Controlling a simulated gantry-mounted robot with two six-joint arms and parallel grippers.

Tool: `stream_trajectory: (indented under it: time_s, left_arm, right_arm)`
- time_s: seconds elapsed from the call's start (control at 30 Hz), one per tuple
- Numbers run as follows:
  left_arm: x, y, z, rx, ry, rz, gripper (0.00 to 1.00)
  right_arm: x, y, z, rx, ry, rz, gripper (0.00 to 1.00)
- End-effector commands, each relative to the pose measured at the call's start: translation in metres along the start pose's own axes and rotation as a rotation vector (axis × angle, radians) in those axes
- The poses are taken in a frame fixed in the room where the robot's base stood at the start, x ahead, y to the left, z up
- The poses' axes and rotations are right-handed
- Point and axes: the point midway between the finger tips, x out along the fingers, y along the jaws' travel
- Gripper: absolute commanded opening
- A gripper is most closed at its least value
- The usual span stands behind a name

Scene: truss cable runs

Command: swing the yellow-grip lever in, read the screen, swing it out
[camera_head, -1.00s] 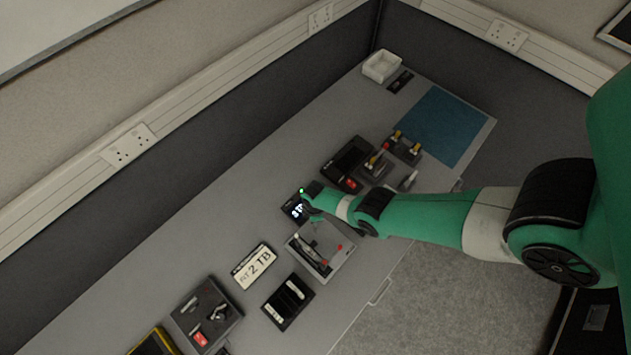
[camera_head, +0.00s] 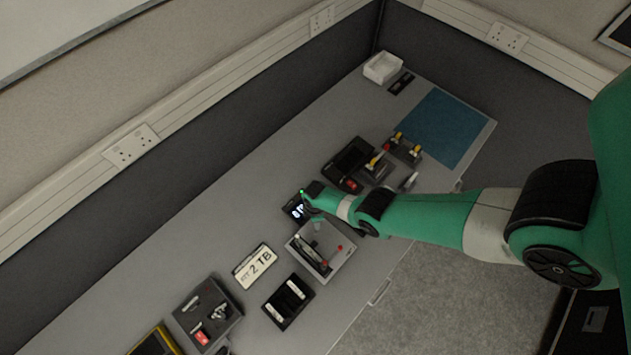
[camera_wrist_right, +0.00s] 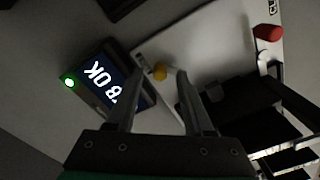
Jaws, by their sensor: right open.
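The yellow grip (camera_wrist_right: 160,72) of the lever shows as a small ball between my fingertips in the right wrist view. My right gripper (camera_wrist_right: 160,82) is open, with one finger on each side of the grip; contact cannot be told. The lever's pale base plate (camera_head: 340,262) lies below the gripper in the head view. The screen (camera_wrist_right: 107,85) is beside the plate, lit with white characters including "OK", partly covered by a finger. A green lamp (camera_wrist_right: 69,83) glows at its corner. The screen also shows in the head view (camera_head: 296,210). My left gripper is not in view.
A red knob (camera_wrist_right: 268,32) stands on the plate's far side. A black tray with pale bars (camera_head: 288,302), a "2 TB" label plate (camera_head: 255,266) and a dark switch box (camera_head: 207,313) lie to the left. Other boxes with levers (camera_head: 402,150) stand beyond my arm.

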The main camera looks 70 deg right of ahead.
Motion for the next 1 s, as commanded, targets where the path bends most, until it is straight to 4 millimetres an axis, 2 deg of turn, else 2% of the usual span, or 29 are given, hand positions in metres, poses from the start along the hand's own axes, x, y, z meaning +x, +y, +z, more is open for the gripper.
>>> stream_trajectory:
  time_s: [0.03,0.3,0.5,0.63,1.0]
  left_arm:
    - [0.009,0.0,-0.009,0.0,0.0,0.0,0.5]
    - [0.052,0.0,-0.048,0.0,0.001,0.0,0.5]
    - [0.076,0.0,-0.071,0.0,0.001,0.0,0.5]
    - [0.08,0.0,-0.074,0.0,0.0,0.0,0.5]
    - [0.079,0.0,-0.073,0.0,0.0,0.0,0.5]
  right_arm:
    - [-0.013,0.0,0.0,0.0,0.0,0.0,0.52]
    - [-0.071,0.0,0.0,0.0,0.0,0.0,0.52]
    - [-0.104,0.0,0.0,0.0,0.0,0.0,0.52]
    - [-0.11,0.0,0.0,0.0,0.0,0.0,0.52]
    - [-0.107,0.0,0.0,0.0,0.0,0.0,0.52]
